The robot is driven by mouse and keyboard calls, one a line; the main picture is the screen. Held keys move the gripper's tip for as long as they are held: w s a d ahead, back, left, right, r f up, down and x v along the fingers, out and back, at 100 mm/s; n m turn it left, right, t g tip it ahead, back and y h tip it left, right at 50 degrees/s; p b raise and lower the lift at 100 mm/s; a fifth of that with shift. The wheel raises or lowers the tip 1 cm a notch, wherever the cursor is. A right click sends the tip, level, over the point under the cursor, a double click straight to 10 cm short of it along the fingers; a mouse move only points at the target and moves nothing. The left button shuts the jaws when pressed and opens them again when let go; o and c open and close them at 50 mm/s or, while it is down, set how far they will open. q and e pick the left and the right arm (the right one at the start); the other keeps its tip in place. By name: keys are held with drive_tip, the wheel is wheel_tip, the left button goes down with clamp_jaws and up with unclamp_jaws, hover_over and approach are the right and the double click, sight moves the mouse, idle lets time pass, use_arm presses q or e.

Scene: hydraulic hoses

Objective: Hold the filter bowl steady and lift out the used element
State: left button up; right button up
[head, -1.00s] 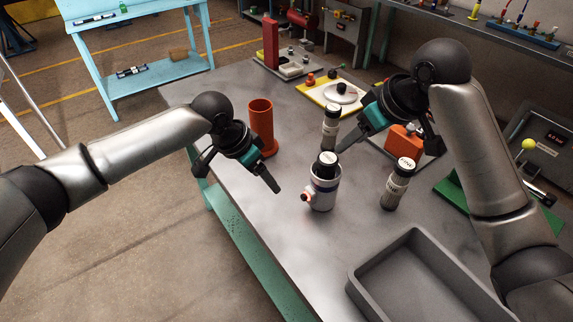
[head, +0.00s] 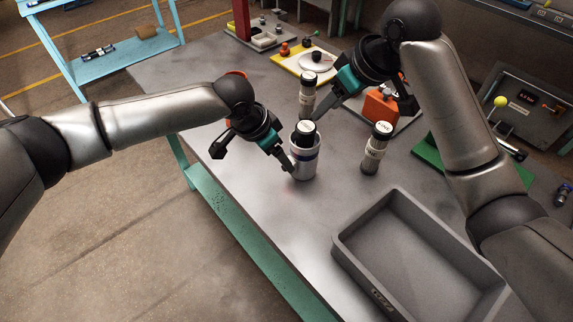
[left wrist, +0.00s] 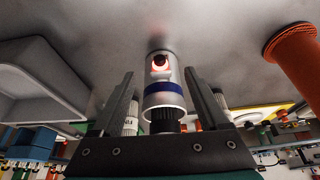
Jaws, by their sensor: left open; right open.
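The filter bowl (head: 305,167), white with a blue band, stands upright on the metal bench. The used element (head: 304,131) sits in it, its black top showing above the rim. My left gripper (head: 253,157) is open at the bowl's left side, one finger close to the wall. In the left wrist view the bowl (left wrist: 163,100) lies between the two spread fingers, its orange-lit port showing; I cannot tell whether they touch it. My right gripper (head: 363,106) is open and empty, above and to the right of the bowl, one fingertip near the element's top.
A grey tray (head: 345,245) lies at the front right. An orange cylinder (left wrist: 297,57) is mostly hidden behind my left arm in the head view.

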sight(304, 161)
use_arm(q)
drive_tip(key=x, duration=0.7)
drive_tip(key=shift+d+f, duration=0.1)
drive_tip(key=shift+f, duration=0.1)
drive_tip(key=shift+c, duration=0.4)
clamp_jaws()
